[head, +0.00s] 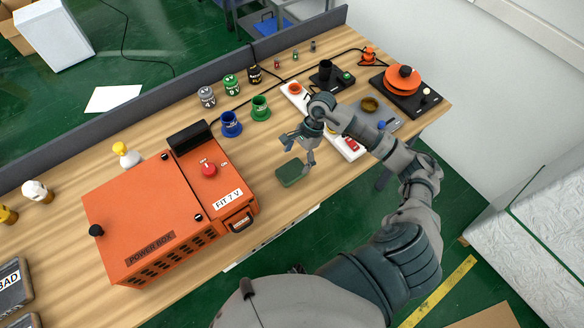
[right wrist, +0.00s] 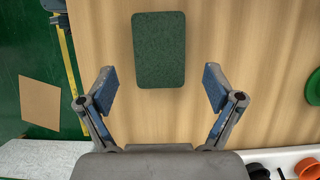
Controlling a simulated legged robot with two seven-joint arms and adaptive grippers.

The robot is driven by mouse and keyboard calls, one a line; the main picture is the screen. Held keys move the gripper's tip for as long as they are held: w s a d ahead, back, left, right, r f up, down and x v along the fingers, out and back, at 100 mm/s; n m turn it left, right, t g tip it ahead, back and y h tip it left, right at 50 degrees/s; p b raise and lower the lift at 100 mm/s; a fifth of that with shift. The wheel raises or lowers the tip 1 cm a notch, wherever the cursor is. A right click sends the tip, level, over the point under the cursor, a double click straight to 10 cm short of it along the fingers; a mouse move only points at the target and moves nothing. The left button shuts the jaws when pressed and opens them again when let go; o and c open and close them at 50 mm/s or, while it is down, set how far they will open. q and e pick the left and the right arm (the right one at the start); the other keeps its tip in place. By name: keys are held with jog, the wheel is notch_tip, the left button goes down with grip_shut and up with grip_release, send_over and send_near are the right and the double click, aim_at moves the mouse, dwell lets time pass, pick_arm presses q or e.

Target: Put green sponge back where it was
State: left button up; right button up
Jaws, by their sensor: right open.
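The green sponge (head: 291,172) lies flat on the wooden table in the head view, just right of the orange power box. It also shows in the right wrist view (right wrist: 159,49), ahead of the fingertips and roughly centred between them. My right gripper (head: 299,146) is above the table close to the sponge, with its fingers spread. In the right wrist view my right gripper (right wrist: 160,88) is open and empty, with bare table between the fingers. My left gripper is not in view.
The orange power box (head: 150,225) stands left of the sponge. Blue and green cups (head: 231,124) stand behind it. A white board (head: 349,147) with a red part lies to the right under my right arm. The table's front edge is close to the sponge.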

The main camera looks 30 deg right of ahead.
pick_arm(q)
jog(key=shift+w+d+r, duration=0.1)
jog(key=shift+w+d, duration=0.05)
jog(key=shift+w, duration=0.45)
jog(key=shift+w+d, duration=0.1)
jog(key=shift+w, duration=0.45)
pick_arm(e)
jog(key=v, duration=0.6)
jog(key=shift+a, duration=0.1)
